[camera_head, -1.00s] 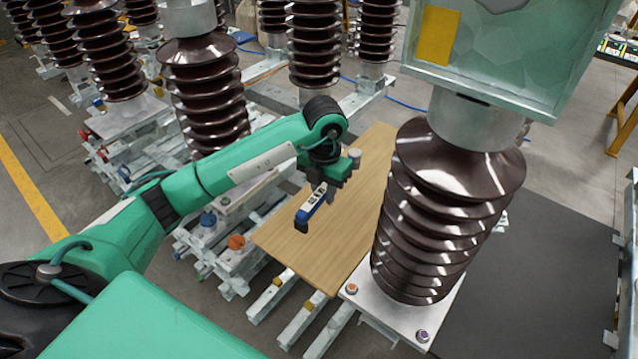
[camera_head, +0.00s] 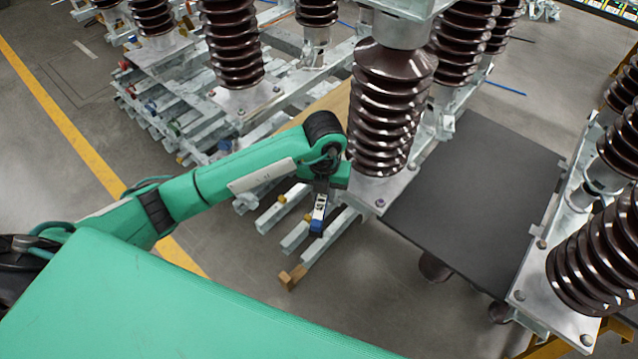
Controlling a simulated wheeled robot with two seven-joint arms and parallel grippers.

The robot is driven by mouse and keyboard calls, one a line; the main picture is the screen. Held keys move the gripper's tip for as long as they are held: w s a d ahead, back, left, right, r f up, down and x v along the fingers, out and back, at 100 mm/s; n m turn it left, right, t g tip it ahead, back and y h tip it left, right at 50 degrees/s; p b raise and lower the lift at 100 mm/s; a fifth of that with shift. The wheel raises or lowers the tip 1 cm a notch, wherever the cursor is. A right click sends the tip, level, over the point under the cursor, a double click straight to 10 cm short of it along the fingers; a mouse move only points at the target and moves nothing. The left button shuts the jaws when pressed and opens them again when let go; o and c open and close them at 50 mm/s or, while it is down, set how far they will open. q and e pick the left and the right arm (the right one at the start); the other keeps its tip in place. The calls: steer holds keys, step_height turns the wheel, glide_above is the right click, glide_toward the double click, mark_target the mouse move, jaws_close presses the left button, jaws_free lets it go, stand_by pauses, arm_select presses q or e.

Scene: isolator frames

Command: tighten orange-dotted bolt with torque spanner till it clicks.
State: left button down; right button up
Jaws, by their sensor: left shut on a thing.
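My left gripper (camera_head: 328,182) is shut on the torque spanner (camera_head: 319,211), which has a pale and dark body with a blue end and hangs down. It is just left of the metal base plate (camera_head: 392,186) of a brown ribbed insulator (camera_head: 388,112). A bolt with a bluish-purple mark (camera_head: 380,203) shows at the plate's front corner. I cannot make out the orange-dotted bolt; the plate's left corner is hidden behind my gripper. The spanner appears apart from the visible bolt. My right gripper is out of view.
A dark board (camera_head: 475,190) lies right of the plate. Metal rails (camera_head: 300,235) stick out below the spanner. More insulators (camera_head: 590,260) stand at right and behind. The grey floor (camera_head: 400,300) in front is clear.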

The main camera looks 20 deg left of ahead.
arm_select(q)
steer(key=shift+f, duration=0.45)
steer(key=shift+f+b, duration=0.7)
steer(key=shift+f, duration=0.1)
steer(key=shift+f+b, duration=0.5)
steer(key=shift+f, duration=0.25)
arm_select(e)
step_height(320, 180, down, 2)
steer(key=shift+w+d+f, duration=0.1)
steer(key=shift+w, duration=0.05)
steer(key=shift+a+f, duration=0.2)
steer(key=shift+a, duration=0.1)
arm_select(q)
steer(key=shift+f+b, duration=0.9)
steer(key=shift+f, duration=0.2)
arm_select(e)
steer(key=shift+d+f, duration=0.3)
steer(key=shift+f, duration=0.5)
